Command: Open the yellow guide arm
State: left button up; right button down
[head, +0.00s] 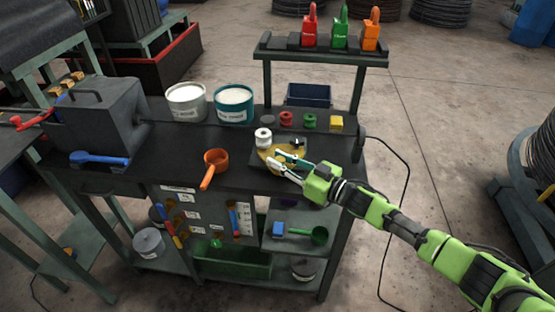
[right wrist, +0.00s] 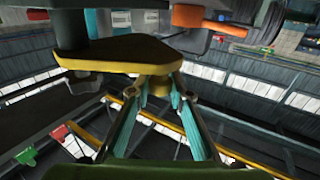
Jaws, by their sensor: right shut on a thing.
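The yellow guide arm (head: 267,154) lies on a dark base plate on the bench top, beside a white roller (head: 263,138). It also shows as a flat yellow piece (right wrist: 120,58) in the right wrist view, with a short yellow post (right wrist: 158,84) at its end. My right gripper (head: 279,160) reaches in from the right. Its fingertips (right wrist: 158,92) close on the post from both sides. The fingers hide part of the guide arm in the head view. My left gripper is not in view.
An orange ladle (head: 214,164) lies left of the guide arm. Two paint-like tubs (head: 234,102), small red and green spools (head: 286,118) and a yellow block (head: 336,123) stand behind. A raised shelf (head: 325,57) holds red, green and orange items. The front bench edge is close.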

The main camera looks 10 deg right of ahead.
jog(key=c, duration=1.8)
grip_release()
jog(key=v, duration=1.2)
jog(key=shift+c, duration=0.5)
